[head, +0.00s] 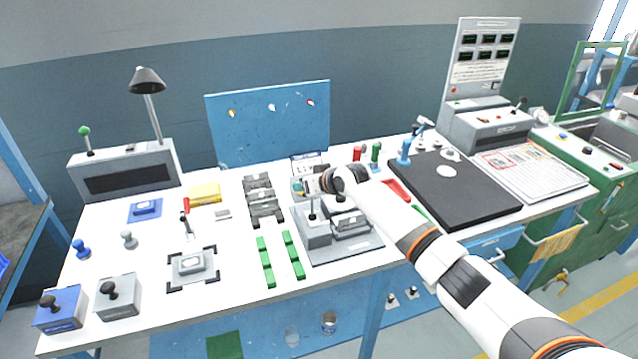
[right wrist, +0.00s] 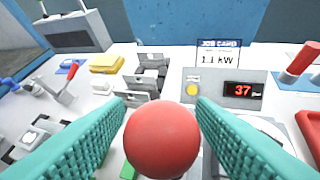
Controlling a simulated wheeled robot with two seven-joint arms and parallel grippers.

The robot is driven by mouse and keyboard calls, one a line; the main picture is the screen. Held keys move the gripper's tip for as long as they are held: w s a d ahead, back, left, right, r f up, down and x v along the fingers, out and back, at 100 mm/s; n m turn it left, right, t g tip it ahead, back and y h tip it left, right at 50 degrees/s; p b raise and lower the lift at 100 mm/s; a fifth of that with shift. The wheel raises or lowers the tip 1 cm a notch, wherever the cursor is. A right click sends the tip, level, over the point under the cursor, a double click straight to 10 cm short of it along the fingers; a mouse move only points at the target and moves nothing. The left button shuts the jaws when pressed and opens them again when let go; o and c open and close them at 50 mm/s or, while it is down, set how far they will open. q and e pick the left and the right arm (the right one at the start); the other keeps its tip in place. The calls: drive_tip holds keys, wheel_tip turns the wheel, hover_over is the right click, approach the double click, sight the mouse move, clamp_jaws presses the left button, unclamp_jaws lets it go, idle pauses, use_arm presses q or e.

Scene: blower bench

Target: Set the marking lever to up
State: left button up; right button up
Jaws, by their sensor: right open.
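A large red ball knob (right wrist: 162,140) sits close to the camera in the right wrist view, between the two teal fingers of my right gripper (right wrist: 163,103). The fingers are apart; I cannot tell whether either touches the knob. The knob looks like a lever's end, but its stem and base are hidden, so its setting cannot be read. In the head view my right gripper (head: 299,187) is over the back middle of the bench, and no red ball shows there. No label confirms which lever is the marking lever. My left gripper is not in view.
A grey gauge box (right wrist: 224,88) reading 37 stands behind the knob, under a job card (right wrist: 219,52). A red-handled lever (head: 186,206) is farther left. Black clamps (head: 262,200) lie between.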

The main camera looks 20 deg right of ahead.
drive_tip(key=v, duration=1.1)
drive_tip(key=shift+s+d+b, duration=0.15)
drive_tip(key=shift+s+b, duration=0.05)
drive_tip(key=shift+b, duration=0.1)
